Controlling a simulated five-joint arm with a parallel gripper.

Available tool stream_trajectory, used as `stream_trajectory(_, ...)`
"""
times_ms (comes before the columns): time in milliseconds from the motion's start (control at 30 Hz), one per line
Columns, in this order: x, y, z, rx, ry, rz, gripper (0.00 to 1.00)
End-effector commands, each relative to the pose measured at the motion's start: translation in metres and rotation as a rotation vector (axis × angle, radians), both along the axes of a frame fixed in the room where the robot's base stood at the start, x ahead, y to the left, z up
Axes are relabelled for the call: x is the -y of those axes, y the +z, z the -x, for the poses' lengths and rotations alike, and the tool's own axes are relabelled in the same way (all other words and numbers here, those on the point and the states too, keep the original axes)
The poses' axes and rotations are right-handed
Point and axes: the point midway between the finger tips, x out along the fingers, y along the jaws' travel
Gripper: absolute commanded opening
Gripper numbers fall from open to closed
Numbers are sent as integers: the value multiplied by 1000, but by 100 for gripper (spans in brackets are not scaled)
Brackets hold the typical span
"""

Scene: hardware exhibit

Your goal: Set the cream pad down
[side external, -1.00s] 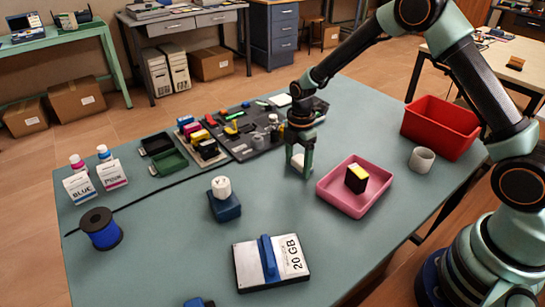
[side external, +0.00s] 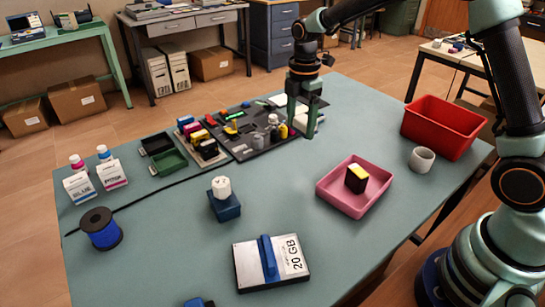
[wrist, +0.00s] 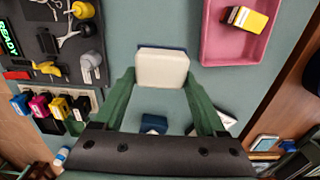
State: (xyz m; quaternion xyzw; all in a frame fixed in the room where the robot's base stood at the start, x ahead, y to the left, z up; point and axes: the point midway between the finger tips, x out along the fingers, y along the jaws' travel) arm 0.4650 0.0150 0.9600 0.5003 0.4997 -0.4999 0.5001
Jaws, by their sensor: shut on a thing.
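The cream pad (wrist: 162,68) is a pale rounded block with a dark blue edge showing at its far side in the wrist view. My gripper (wrist: 159,82) is shut on it, with one green finger at each side. In the side view my gripper (side external: 303,126) is upright and appears raised above the table by the dark tool tray. The pad (side external: 313,118) is partly hidden behind a finger there. Its exact height above the table is hard to tell.
A dark tool tray (side external: 246,153) lies left of my gripper. A pink tray (side external: 334,203) holds a yellow-and-black block (side external: 356,178). A red bin (side external: 440,125) and a grey cup (side external: 421,159) stand to the right. The table (side external: 280,205) is clear in the middle.

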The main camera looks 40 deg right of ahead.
Motion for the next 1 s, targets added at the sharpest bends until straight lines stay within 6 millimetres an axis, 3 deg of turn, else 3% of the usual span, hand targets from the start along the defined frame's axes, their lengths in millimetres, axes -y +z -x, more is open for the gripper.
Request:
stream_trajectory(33,0,14,-1,7,0,0,12)
stream_trajectory(200,0,48,-1,3,0,0,12)
stream_trajectory(400,-3,69,-1,0,9,0,12)
stream_trajectory(533,-24,75,-8,0,86,0,12)
stream_trajectory(667,-71,78,-19,0,260,0,12)
stream_trajectory(800,-140,80,-25,0,503,0,12)
stream_trajectory(1000,-239,81,-11,-1,845,1,12)
